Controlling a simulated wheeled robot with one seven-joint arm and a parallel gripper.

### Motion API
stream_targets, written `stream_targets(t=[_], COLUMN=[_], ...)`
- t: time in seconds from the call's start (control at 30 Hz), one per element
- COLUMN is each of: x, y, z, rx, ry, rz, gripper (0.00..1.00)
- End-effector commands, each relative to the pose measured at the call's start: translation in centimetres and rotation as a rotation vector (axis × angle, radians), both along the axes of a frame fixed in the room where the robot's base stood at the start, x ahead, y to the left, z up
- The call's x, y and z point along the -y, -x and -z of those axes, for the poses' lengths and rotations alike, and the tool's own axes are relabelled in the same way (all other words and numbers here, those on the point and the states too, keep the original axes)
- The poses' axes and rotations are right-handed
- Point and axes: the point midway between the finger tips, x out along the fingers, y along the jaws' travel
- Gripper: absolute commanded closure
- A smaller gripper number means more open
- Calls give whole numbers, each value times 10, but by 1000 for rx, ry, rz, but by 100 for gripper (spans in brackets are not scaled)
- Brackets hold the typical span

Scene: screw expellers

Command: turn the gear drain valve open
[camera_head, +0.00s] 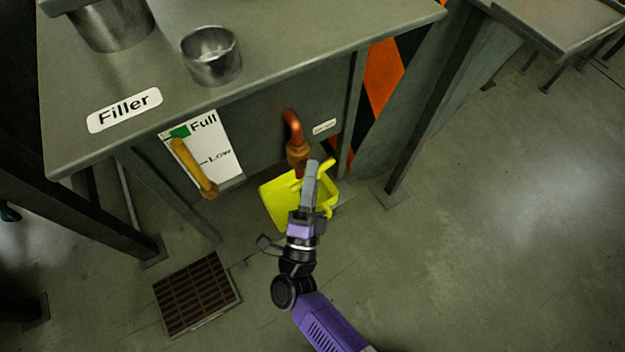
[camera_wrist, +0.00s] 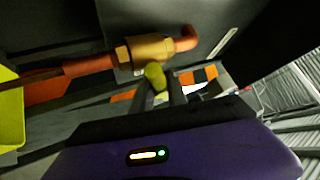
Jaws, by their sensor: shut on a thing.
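The drain valve's brass body (camera_head: 298,153) sits on a copper pipe (camera_head: 292,122) that comes out of the grey cabinet front and bends down. In the wrist view the brass body (camera_wrist: 150,49) lies across the upper middle, with its yellow handle (camera_wrist: 155,76) below it. My gripper (camera_head: 312,167) reaches up to the valve, and its fingers (camera_wrist: 162,92) are shut on the yellow handle's end. In the head view the fingers hide part of the handle.
A yellow bucket (camera_head: 276,207) stands under the pipe, partly behind my gripper. An amber level tube (camera_head: 192,166) by a Full/Low sign (camera_head: 224,152) is to the left. A floor grate (camera_head: 196,294) is at lower left. Open floor lies to the right.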

Motion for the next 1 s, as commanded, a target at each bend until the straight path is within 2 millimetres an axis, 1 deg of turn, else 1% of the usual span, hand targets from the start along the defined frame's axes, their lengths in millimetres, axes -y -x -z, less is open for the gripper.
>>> stream_targets(t=[0.03,0.07,1.0], x=[1,1,0], y=[0,0,0], z=[7,8,1], rx=[31,47,530], ry=[34,57,782], rz=[2,3,0], gripper=[100,100,100])
